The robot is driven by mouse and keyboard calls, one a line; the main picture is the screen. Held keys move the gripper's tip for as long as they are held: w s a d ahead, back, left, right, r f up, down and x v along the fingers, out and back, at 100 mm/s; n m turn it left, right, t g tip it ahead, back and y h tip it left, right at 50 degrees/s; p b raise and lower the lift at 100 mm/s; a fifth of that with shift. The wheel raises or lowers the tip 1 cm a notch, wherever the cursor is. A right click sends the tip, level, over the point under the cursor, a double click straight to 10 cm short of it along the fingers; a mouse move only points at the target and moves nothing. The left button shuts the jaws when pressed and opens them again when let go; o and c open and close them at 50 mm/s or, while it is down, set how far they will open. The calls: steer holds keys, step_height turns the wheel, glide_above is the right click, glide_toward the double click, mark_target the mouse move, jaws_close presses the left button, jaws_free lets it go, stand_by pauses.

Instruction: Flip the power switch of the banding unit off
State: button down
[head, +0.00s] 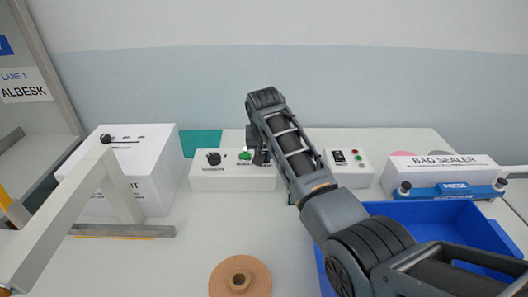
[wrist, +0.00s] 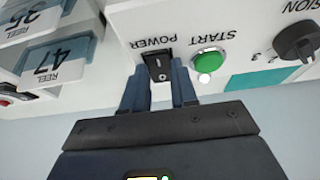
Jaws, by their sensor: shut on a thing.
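A white control box (head: 232,184) stands on the bench with a black knob, a green start button (wrist: 208,62) and a black power switch (wrist: 157,66). The box front (wrist: 182,22) appears upside down in the wrist view. The power switch is a rocker with an "O" mark near its lower end in that view. Which side is pressed in is unclear. My gripper (wrist: 157,88) is shut on the switch, one finger at each side. In the head view my gripper (head: 257,150) hides the switch.
A large white machine (head: 155,185) with a partly hidden label stands left, behind a grey frame (head: 70,213). Another switch box (head: 347,168), a bag sealer (head: 440,172) and a blue tray (head: 497,240) are right. A brown roll (head: 222,278) lies in front. Reel tags (wrist: 55,62) show in the wrist view.

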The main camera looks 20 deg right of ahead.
steer(key=shift+w+d+r+g, duration=0.15)
steer(key=shift+w+g, duration=0.1)
steer(key=shift+g, duration=0.35)
steer(key=shift+w+g+y+b, duration=0.1)
steer(key=shift+g+y+b, duration=0.3)
steer(key=shift+g+b, duration=0.15)
steer(key=c, duration=0.9)
jaws_free()
steer(key=shift+r, duration=0.1)
steer(key=r, duration=0.5)
steer(key=s+r+b, duration=0.1)
steer(key=r, duration=0.1)
steer(key=shift+r, duration=0.3)
steer(key=shift+a+f, duration=0.1)
steer(key=shift+a, duration=0.1)
